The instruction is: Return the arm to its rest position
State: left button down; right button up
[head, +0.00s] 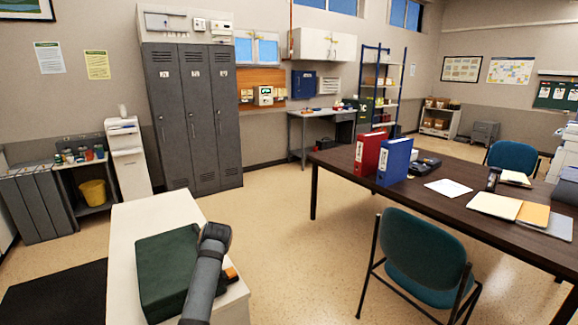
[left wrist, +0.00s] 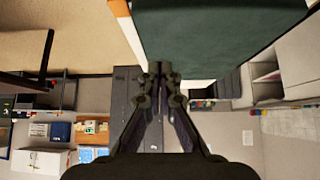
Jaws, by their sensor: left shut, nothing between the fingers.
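My left gripper (left wrist: 160,75) shows in the left wrist view with its two fingers together and nothing between them. The fingertips reach up to the edge of a dark green case (left wrist: 210,30) in that picture; I cannot tell whether they touch it. In the head view a grey arm link of mine (head: 207,272) rises from the bottom edge, in front of the right side of the green case (head: 166,270). The gripper's fingers cannot be made out there. The case lies on a white cabinet top (head: 135,215). My right gripper is in neither view.
A small orange item (head: 231,275) lies beside the case. Grey lockers (head: 190,120) stand behind the cabinet. A dark desk (head: 450,190) with red and blue binders is at right, with a teal chair (head: 425,250) before it. Open floor (head: 285,240) lies between.

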pick_arm(q)
jog(key=s+a+f+m+g+h, duration=0.1)
jog(key=s+f+m, duration=0.1)
jog(key=s+f, duration=0.7)
jog(key=s+a+f+m+g+h, duration=0.1)
jog(key=s+f, duration=0.4)
jog(key=s, duration=0.7)
jog(key=s+d+m+g+h, duration=0.15)
jog(key=s+m, duration=0.25)
jog(key=s, duration=1.5)
notch_tip(320, 180, down, 26)
jog(key=s+a+r, duration=0.1)
jog(key=s+a, duration=0.1)
jog(key=s+f+g, duration=0.2)
jog(key=s+f, duration=1.4)
jog(key=s, duration=0.3)
jog(key=shift+a+f, duration=0.4)
jog(key=shift+a, duration=0.05)
